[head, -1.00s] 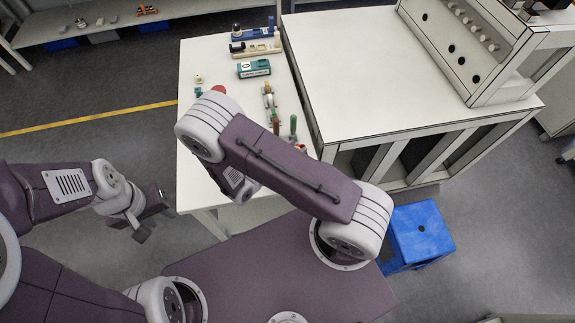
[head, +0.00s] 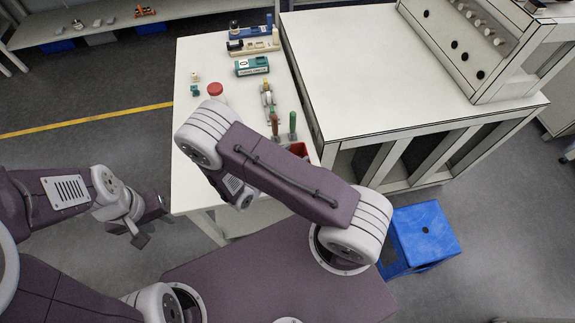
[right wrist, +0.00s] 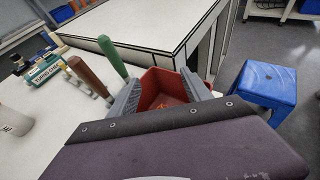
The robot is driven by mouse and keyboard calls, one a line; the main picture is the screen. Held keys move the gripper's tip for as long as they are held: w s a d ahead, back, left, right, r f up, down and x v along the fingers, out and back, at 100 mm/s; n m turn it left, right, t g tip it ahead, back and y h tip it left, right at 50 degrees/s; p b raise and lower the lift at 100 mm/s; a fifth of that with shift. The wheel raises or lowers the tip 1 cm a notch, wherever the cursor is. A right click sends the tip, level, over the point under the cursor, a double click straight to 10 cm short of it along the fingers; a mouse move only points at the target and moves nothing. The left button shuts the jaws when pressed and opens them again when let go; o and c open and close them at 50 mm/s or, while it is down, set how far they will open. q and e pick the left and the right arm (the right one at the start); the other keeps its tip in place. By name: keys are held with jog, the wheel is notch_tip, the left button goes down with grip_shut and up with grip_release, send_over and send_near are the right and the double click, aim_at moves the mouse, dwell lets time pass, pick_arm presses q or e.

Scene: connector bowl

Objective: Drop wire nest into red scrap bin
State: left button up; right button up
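The red scrap bin (head: 298,149) stands at the near right corner of the white table, partly hidden by my right arm in the head view. In the right wrist view the bin (right wrist: 148,84) lies just beyond and between my right gripper's fingers. The right gripper (right wrist: 163,92) is open, its grey fingers spread over the bin; the head view hides it behind the arm. Orange strands, which look like the wire nest (right wrist: 172,102), show low inside the bin, between the fingers and apart from them. My left gripper (head: 150,222) is open and empty, left of the table.
Green (head: 293,124) and brown (head: 275,125) handled tools stand beside the bin. A red-topped container (head: 215,90) and a teal device (head: 252,66) are on the table. A white bench (head: 370,70) adjoins it on the right. A blue stool (head: 424,232) stands on the floor.

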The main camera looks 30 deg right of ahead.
jog(key=b+v, duration=0.1)
jog(key=v, duration=0.8)
dwell(0.3)
